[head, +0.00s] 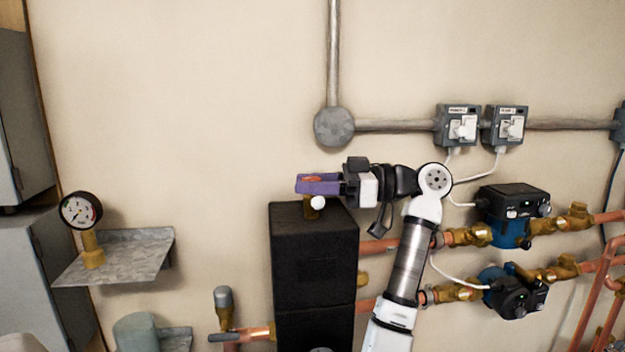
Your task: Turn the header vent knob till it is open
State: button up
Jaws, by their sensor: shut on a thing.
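The header vent (310,213) is a small brass fitting on top of the tall black header block (313,250). A white round part shows at its front. The orange-red vent knob (312,179) sits above the brass, between the purple fingers of my gripper (316,183). My gripper reaches in from the right, lies about level and is shut on the knob. The fingers hide much of the knob, so I cannot tell how far it is turned.
Two pumps (506,230) and copper pipes stand right of the block. Two switches (462,127) and grey conduit (395,125) are on the wall above. The wall left of my gripper is clear.

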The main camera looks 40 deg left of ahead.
jog(key=shift+n+g+h, duration=0.6)
jog(key=shift+g, duration=0.1)
jog(key=shift+h, duration=0.3)
jog(key=o, duration=0.9)
jog(key=b+v, duration=0.2)
jog(key=v, duration=1.1)
jog(key=shift+w+d+f, duration=0.2)
jog(key=shift+w, duration=0.1)
